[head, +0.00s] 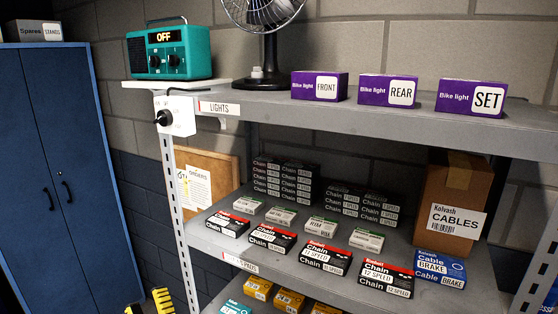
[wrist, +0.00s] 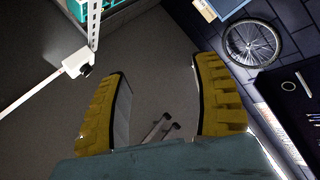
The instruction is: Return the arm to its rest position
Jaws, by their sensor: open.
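My gripper (wrist: 160,98) shows in the wrist view with its two yellow ribbed fingers spread wide apart. Nothing is between the fingers but grey floor farther off. In the head view only the yellow tips of my gripper (head: 150,302) show at the bottom edge, left of the shelf rack's front post and below its shelves. The rest of my arm is out of the head view.
The metal shelf rack (head: 232,103) holds purple bike light boxes (head: 388,90), chain boxes (head: 325,257) and a cables carton (head: 457,205). A teal radio (head: 170,52) stands beside a fan (head: 268,50). A blue cabinet (head: 50,150) is left. A wheel (wrist: 252,42) leans by the wall.

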